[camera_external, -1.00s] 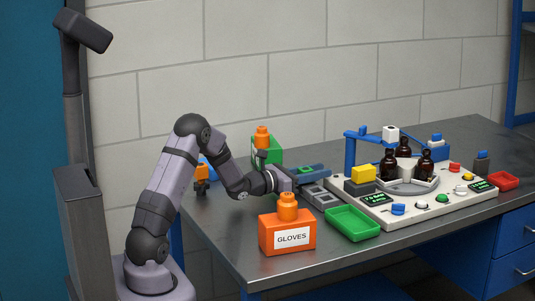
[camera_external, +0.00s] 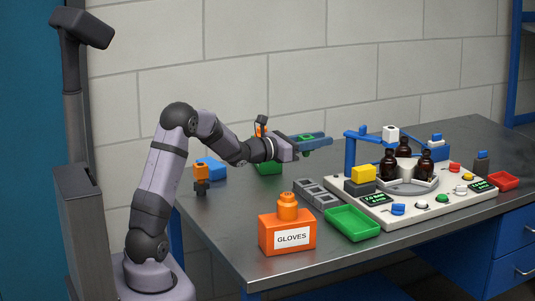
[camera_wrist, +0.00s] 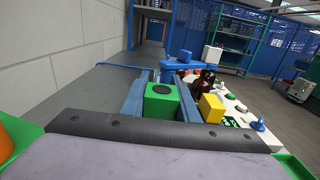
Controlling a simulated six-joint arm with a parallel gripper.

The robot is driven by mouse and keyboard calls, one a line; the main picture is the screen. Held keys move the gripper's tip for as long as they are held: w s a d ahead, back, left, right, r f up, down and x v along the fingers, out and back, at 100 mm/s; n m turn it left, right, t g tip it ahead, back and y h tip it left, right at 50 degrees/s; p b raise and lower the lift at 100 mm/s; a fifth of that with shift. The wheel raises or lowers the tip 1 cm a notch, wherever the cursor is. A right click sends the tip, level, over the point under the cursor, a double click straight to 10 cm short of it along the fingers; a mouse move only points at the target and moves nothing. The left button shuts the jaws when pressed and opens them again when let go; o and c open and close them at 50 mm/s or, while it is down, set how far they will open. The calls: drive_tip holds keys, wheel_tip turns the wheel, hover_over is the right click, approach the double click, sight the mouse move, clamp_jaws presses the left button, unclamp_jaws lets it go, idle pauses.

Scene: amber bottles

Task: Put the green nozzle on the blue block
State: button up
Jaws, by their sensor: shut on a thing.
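My gripper (camera_external: 318,140) is raised above the table, its blue fingers pointing right. It is shut on the green nozzle (camera_external: 306,138), part of which shows below the fingers. In the wrist view the green nozzle (camera_wrist: 160,103) sits between the two fingers, with a dark round spot on top. A blue block (camera_external: 211,167) lies on the table at the left, behind my arm and well away from the nozzle; it is partly hidden.
An orange gloves box (camera_external: 272,232), a green tray (camera_external: 352,223) and a grey holder (camera_external: 316,193) stand at the front. A white panel (camera_external: 425,205) with bottles, buttons and a yellow block (camera_external: 363,174) is at right. An orange-topped piece (camera_external: 201,173) stands near the blue block.

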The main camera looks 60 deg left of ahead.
drive_tip(key=s+a+r+p, duration=0.3)
drive_tip(key=s+a+p, duration=0.2)
drive_tip(key=s+a, duration=1.7)
drive_tip(key=shift+w+a+f, duration=0.25)
drive_tip(key=shift+w+f, duration=0.1)
drive_tip(key=shift+f, duration=1.3)
drive_tip(key=shift+w+a+f, duration=0.25)
drive_tip(key=shift+w+f, duration=0.05)
drive_tip(key=shift+f, duration=1.3)
drive_tip(key=shift+w+a+f, duration=0.25)
drive_tip(key=shift+w+f, duration=0.1)
drive_tip(key=shift+f, duration=1.3)
drive_tip(key=shift+f+b, duration=0.15)
drive_tip(key=shift+b, duration=0.15)
drive_tip(key=o, duration=1)
